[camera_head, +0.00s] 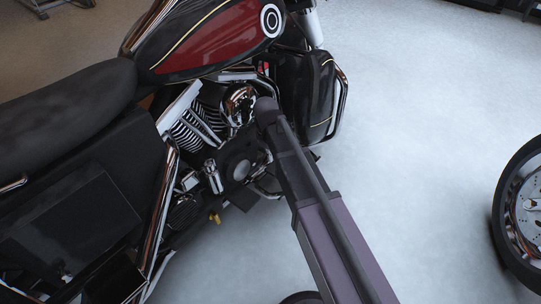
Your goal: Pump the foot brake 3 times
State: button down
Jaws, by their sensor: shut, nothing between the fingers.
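The motorcycle (205,60), with a red and black tank, stands across the left and middle of the head view. Low on its side, beside the round dark engine cover (238,165), a dark flat piece (243,197) and a thin bright bar (266,191) show. They lie in the foot control area, but I cannot tell which is the foot brake pedal. My arm (335,250) reaches from the bottom edge up to a rounded joint in front of the engine. My gripper does not show, and I cannot see any contact with the pedal.
A black side guard with a chrome bar (341,100) stands at the bike's front, just beyond my arm. Another wheel (525,210) is at the right edge. The pale floor (430,130) between them is clear.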

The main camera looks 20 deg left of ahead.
aim_at(272, 170)
jog(key=shift+s+d+f+b, duration=0.1)
jog(key=shift+f+b, duration=0.85)
jog(key=shift+f, duration=0.15)
jog(key=shift+d+f+b, duration=0.1)
jog(key=shift+f+b, duration=0.85)
jog(key=shift+f, duration=0.1)
